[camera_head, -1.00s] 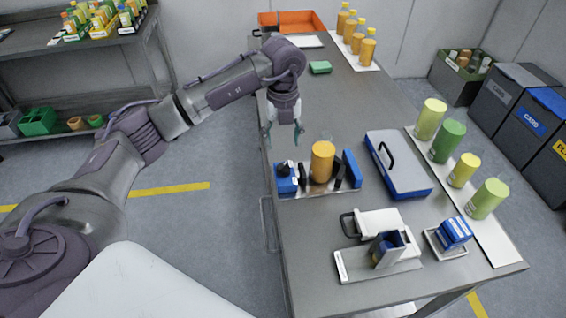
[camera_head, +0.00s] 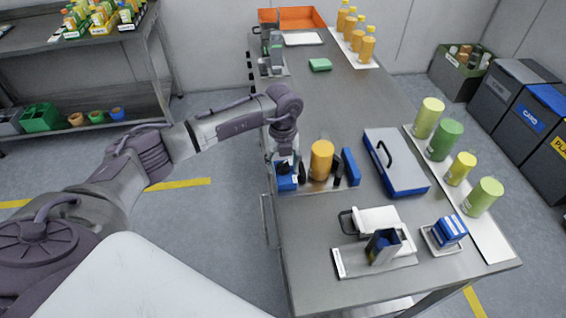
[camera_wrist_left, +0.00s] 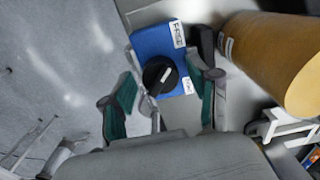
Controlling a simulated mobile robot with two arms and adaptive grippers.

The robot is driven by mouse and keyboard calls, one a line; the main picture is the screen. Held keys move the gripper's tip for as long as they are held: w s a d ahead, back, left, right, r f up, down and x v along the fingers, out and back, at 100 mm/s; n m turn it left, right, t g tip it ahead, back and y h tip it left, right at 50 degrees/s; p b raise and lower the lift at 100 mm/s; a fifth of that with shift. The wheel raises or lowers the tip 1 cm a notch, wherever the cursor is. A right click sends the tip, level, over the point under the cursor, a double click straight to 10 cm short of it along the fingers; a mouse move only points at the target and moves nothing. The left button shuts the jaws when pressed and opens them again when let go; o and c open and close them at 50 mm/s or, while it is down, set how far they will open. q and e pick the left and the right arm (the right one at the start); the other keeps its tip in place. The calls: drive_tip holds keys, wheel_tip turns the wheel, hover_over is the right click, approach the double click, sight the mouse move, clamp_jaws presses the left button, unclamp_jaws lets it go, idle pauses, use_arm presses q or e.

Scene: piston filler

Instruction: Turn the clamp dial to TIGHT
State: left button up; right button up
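The black clamp dial (camera_wrist_left: 160,75) sits on a blue block (camera_wrist_left: 152,42) and has a white pointer mark. Two white labels are on the block; the upper one seems to read FREE, and the lower one by the dial is too small to read surely. The blue block (camera_head: 287,184) also shows in the head view, with the dial hidden by my gripper. My left gripper (camera_wrist_left: 163,72) is open, its teal fingers either side of the dial, contact unclear. In the head view the left gripper (camera_head: 284,162) points down over the block. My right gripper is not in view.
An amber cylinder (camera_head: 321,160) stands in the clamp between black jaws, close right of my gripper. A blue-grey case (camera_head: 395,175) lies further right. The table middle behind the clamp is clear.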

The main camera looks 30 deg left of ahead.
use_arm(q)
drive_tip(key=c, duration=1)
drive_tip(key=shift+o, duration=0.2)
drive_tip(key=m+b, duration=0.3)
drive_tip(key=shift+f+m, duration=0.1)
drive_tip(key=shift+m, duration=0.2)
drive_tip(key=m+b, duration=0.4)
drive_tip(key=m, duration=0.1)
drive_tip(key=m+b, duration=0.3)
drive_tip(key=m, duration=0.2)
drive_tip(key=shift+m, duration=0.4)
drive_tip(key=shift+r+m+b, duration=0.2)
drive_tip(key=shift+m+b, duration=0.9)
drive_tip(key=shift+m, duration=0.7)
